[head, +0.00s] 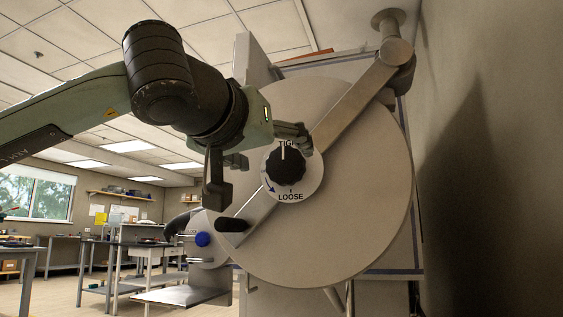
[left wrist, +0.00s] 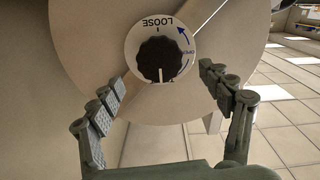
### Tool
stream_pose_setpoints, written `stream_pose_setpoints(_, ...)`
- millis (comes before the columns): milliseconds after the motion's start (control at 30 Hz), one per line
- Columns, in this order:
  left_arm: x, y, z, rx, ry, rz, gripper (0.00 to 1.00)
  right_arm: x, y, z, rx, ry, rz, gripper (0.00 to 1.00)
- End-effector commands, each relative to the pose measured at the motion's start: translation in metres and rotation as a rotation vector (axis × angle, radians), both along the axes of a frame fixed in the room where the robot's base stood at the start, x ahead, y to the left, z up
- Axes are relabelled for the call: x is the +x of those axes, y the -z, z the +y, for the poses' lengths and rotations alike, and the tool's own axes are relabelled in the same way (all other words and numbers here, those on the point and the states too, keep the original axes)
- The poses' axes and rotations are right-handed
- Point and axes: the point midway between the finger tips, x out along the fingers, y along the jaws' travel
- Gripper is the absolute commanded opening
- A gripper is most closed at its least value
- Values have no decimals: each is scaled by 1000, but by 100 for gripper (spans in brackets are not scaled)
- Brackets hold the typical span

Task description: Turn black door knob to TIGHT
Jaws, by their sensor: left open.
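The black door knob (head: 286,166) sits on a round white dial (head: 312,181) at the centre of a large round door (head: 365,200). Its white pointer line points up to the partly covered TIGHT label, opposite LOOSE. In the left wrist view the knob (left wrist: 160,60) appears upside down, with the pointer downward, away from LOOSE. My left gripper (head: 260,166) is open in front of the dial. In the left wrist view its fingers (left wrist: 163,77) are spread on either side of the knob, with nothing between them. Whether they touch the dial face cannot be told. My right gripper is not in view.
A diagonal metal bar (head: 355,98) crosses the door to a hinge post at upper right, with a black handle (head: 232,225) at its lower end. A blue knob (head: 202,239) shows at lower left. A wall (head: 490,150) stands close on the right. Workbenches stand behind, left.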

Motion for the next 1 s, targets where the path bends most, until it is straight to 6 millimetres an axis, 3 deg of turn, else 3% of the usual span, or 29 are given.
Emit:
stream_pose_setpoints(100, -23, -1, 8, 0, 0, -2, 79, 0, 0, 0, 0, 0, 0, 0)
stream_pose_setpoints(333, -49, 0, 16, 1, 0, 0, 79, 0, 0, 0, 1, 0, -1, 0)
stream_pose_setpoints(1000, -52, 0, 17, 0, -1, 1, 79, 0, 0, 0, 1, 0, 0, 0)
